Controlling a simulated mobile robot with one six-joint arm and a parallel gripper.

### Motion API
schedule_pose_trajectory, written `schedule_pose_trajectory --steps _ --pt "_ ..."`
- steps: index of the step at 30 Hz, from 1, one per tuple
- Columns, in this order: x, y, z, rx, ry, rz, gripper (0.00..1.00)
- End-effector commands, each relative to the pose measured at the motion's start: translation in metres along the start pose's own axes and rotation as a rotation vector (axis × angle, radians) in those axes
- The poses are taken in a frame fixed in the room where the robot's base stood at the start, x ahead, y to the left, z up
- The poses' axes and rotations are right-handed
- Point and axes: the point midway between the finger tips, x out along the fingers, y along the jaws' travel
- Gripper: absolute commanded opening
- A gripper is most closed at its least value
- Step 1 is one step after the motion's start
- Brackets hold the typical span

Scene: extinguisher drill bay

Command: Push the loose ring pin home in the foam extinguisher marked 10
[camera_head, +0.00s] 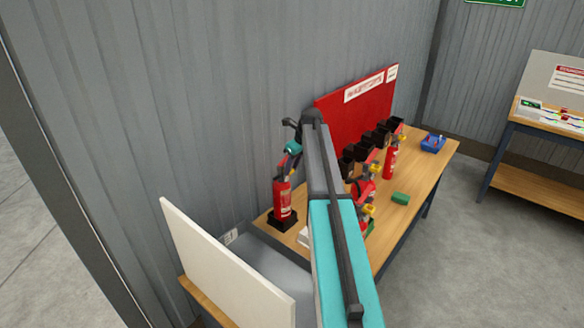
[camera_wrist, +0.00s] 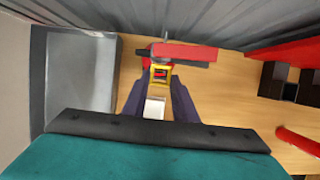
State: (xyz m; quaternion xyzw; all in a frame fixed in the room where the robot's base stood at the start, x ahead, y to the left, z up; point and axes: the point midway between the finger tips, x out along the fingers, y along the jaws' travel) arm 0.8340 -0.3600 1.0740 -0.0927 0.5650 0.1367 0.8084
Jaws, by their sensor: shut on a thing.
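A red extinguisher (camera_head: 283,203) with a pale label stands upright in a black base at the near left end of the table. Its number is too small to read. My gripper (camera_head: 291,158) is at its head, coming from above. In the wrist view the red lever and head (camera_wrist: 190,52) lie just beyond my fingertips. My gripper (camera_wrist: 160,80) is closed on a small yellow piece (camera_wrist: 160,73), which appears to be the ring pin. The pin's shaft and hole are hidden, so I cannot tell how deep it sits.
More red extinguishers (camera_head: 390,160) stand along the wooden table (camera_head: 428,165), with black holders and a red board (camera_head: 350,110) behind. A white panel (camera_head: 225,265) stands at the near left. The corrugated wall is close behind.

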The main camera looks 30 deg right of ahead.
Motion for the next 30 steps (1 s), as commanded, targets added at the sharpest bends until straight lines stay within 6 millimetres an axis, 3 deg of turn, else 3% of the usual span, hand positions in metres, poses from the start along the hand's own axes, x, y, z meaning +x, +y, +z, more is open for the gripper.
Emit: schedule_pose_trajectory --steps 23,24,27,30 --pt "0.0004 0.0 0.0012 0.0 0.0 0.0 0.0" --pt "0.0004 0.0 0.0012 0.0 0.0 0.0 0.29" --pt "0.0004 0.0 0.0012 0.0 0.0 0.0 0.46" --pt "0.0004 -0.0001 0.0011 0.0 0.0 0.0 0.47"
